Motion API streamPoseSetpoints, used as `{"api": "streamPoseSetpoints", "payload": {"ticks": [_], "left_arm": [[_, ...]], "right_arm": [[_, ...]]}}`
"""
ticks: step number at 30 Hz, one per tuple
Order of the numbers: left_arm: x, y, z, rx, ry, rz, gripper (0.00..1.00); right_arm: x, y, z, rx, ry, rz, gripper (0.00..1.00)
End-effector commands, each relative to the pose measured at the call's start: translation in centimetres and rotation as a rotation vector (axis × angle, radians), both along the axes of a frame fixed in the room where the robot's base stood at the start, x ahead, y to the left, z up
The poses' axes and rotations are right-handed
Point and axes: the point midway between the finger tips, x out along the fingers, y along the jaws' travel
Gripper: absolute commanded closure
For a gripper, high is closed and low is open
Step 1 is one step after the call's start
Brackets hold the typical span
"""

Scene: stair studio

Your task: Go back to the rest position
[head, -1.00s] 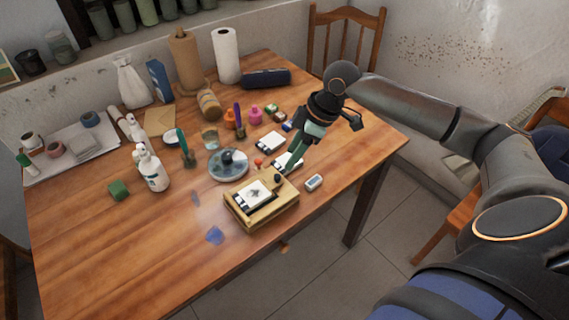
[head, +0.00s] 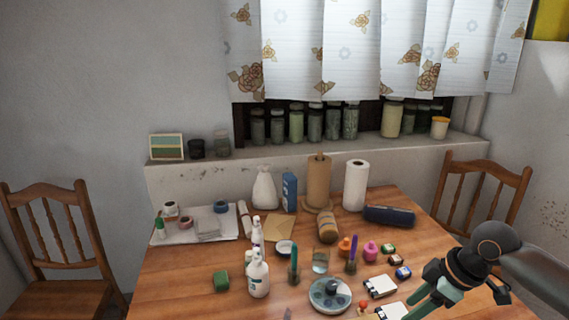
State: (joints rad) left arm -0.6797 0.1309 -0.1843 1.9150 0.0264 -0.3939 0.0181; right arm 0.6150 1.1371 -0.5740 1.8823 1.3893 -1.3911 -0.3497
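My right gripper (head: 425,306) is at the lower right of the head view, over the right side of the wooden table (head: 175,285). Its green fingers point down and to the left, close to white cards, and their tips are near the bottom edge of the picture. I cannot tell whether the fingers are apart or together, and I see nothing held in them. My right forearm (head: 540,275) comes in from the right edge. My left gripper and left arm are not in view.
Chairs stand at left (head: 62,250) and right (head: 480,195). A sill (head: 300,145) with several jars runs behind.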

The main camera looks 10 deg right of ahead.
Motion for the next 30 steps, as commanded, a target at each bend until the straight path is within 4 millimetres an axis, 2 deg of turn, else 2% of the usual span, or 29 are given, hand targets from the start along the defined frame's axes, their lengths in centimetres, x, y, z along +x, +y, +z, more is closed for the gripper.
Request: {"api": "streamPoseSetpoints", "payload": {"ticks": [6,9,12,15,20,29,30], "left_arm": [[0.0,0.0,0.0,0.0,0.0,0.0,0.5],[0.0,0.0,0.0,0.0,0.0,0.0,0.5],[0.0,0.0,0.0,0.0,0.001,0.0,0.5],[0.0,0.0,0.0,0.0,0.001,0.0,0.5],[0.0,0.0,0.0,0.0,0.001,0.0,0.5],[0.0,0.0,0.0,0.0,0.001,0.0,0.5],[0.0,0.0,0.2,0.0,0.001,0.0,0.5]], "right_arm": [[-3.6,6.8,-6.8,-0.004,0.02,0.058,0.47],[-5.8,10.0,-9.3,0.008,0.008,0.035,0.47],[-8.1,12.3,-11.0,0.025,-0.004,-0.029,0.47],[-10.5,13.6,-12.1,0.041,-0.011,-0.134,0.47],[-13.9,13.5,-13.1,0.035,0.0,-0.343,0.47],[-20.6,9.6,-13.8,-0.064,0.062,-0.726,0.47],[-20.0,9.7,-14.2,-0.057,0.042,-0.724,0.47]]}}
